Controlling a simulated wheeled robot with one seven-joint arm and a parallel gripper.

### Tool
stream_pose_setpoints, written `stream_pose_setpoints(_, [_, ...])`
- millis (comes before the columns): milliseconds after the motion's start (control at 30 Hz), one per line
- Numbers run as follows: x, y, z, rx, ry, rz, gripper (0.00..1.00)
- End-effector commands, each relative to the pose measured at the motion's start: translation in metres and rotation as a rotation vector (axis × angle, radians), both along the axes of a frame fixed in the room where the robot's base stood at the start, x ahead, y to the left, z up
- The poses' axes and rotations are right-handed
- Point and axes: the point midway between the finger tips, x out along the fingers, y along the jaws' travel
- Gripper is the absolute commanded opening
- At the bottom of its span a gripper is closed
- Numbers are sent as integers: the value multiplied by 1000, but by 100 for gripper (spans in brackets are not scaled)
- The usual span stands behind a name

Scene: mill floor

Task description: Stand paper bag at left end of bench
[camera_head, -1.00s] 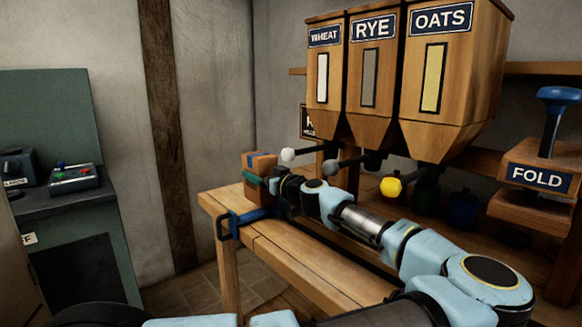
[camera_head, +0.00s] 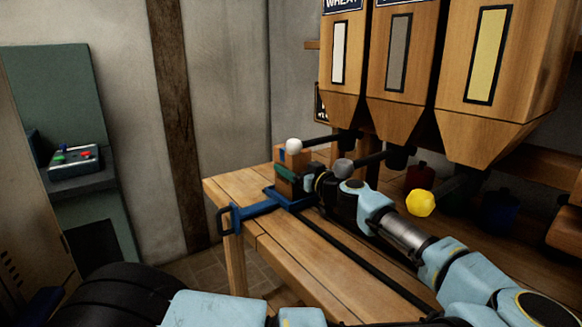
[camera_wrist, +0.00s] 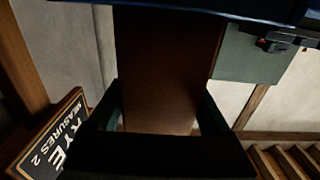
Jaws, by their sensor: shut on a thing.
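In the wrist view the bag (camera_wrist: 165,75) fills the middle between the two green fingers (camera_wrist: 160,110). Whether the bag's base touches the frame or bench is hard to tell.
A blue handle (camera_head: 229,220) sticks out at the bench's front edge. Grain hoppers (camera_head: 400,70) hang above, with white (camera_head: 293,146) and yellow (camera_head: 421,203) knobs near my arm. The bench's left corner is bare.

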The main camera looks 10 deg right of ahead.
Motion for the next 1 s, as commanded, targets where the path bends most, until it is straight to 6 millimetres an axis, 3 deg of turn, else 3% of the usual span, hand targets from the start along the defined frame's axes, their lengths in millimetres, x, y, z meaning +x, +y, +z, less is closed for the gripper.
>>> stream_pose_setpoints(367, [-1,0,-3,0,-1,0,0])
stream_pose_setpoints(400, [-1,0,-2,-1,0,0,87])
stream_pose_setpoints(500, [-1,0,-2,-1,0,0,98])
stream_pose_setpoints(933, [-1,0,0,3,0,0,100])
stream_pose_setpoints(1000, [-13,-7,-7,-1,-2,-4,100])
